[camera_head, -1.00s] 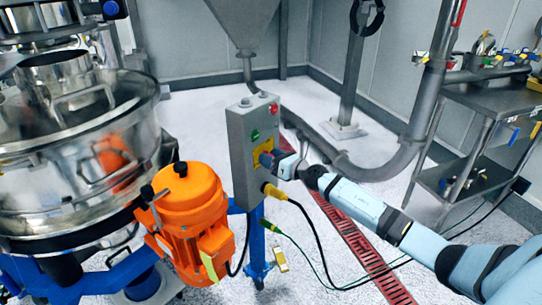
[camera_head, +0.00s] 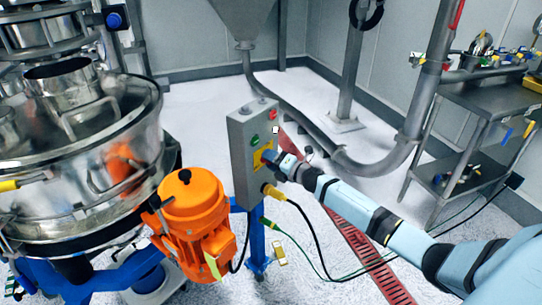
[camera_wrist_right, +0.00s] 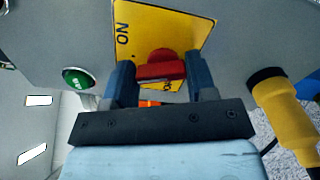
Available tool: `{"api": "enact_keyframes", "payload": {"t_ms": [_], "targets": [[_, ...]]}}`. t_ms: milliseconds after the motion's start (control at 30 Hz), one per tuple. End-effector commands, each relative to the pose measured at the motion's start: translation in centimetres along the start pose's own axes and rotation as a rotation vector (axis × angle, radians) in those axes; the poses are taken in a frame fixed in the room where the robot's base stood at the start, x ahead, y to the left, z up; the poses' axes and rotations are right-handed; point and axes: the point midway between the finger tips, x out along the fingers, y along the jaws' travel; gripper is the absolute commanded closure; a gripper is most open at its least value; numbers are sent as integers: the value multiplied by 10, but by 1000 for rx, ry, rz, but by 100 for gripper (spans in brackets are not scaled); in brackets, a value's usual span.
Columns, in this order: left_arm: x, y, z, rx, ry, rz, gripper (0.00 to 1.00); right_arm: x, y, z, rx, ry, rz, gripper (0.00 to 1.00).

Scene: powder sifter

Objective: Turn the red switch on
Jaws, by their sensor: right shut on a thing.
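The red switch (camera_wrist_right: 160,70) sits on a yellow plate (camera_wrist_right: 140,22) in the right wrist view. "ON" is printed at the plate's upper left, and other lettering shows partly near the bottom. My right gripper (camera_wrist_right: 160,82) has a blue finger on each side of the switch and is shut on it. In the head view the right gripper (camera_head: 269,158) is at the front of the grey control box (camera_head: 241,160) and hides the switch. Part of the yellow plate (camera_head: 258,158) shows beside it. My left gripper is not in view.
The box has a green button (camera_head: 255,140) and a red button (camera_head: 275,114). A yellow plug (camera_head: 272,190) with a black cable is below the gripper. An orange motor (camera_head: 194,210) and steel sifter (camera_head: 75,170) stand left. A steel table (camera_head: 488,97) stands right.

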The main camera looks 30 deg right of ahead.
Motion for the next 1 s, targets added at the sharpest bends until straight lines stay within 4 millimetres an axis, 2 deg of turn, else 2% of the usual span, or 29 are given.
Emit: {"api": "enact_keyframes", "payload": {"t_ms": [200, 500, 1000], "targets": [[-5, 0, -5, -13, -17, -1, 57, 0, 2, 1, 180, 1, -1, 72], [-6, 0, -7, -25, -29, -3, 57, 0, 0, 1, 346, 0, -1, 72], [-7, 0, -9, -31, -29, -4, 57, 0, -2, 0, 414, 0, -1, 72]]}}
